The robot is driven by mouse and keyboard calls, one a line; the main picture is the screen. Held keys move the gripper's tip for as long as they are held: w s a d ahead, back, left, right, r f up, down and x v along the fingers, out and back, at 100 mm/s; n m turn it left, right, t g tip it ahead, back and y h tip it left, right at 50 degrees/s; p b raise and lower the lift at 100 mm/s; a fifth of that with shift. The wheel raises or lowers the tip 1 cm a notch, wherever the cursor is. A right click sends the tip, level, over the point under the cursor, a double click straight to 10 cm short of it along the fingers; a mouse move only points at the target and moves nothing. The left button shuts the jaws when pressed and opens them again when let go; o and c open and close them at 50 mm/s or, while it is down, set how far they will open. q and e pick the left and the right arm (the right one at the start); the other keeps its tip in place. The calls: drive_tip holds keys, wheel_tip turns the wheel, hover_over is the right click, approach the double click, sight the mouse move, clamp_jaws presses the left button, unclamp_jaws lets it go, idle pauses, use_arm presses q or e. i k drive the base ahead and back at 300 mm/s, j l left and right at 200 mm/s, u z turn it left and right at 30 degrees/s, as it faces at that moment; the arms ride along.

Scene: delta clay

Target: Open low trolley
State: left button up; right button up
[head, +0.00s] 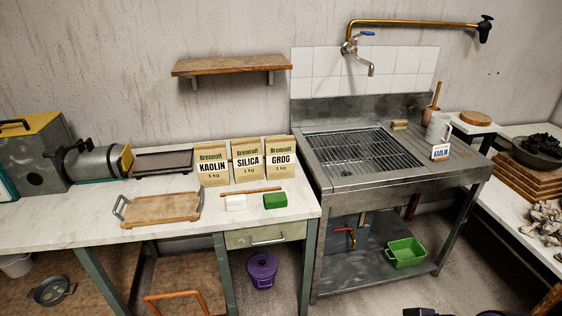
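A low wooden-topped unit with an orange bar handle (172,296) stands on the floor under the left workbench, at the bottom of the head view. It looks like the low trolley, but its lower part is cut off by the picture edge, so I cannot tell how far open it is. Dark parts (420,312) poke in at the bottom edge right of centre; they seem to belong to my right arm, and their fingers cannot be made out. My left gripper is not in view.
The workbench (60,220) has green legs and a drawer (266,236) above a purple lidded pot (262,270). A steel sink table (360,178) stands right, with a green tub (405,252) on its lower shelf. Floor between them shows clear.

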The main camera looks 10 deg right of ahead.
sight(191, 285)
drive_tip(key=i+j, duration=0.25)
drive_tip(key=j, duration=0.15)
drive_tip(key=i+j, duration=0.25)
drive_tip(key=j, duration=0.2)
drive_tip(key=i+j+u, duration=0.1)
drive_tip(key=i+j, duration=0.15)
drive_tip(key=j, duration=0.15)
drive_tip(key=i+j, duration=0.25)
drive_tip(key=j, duration=0.15)
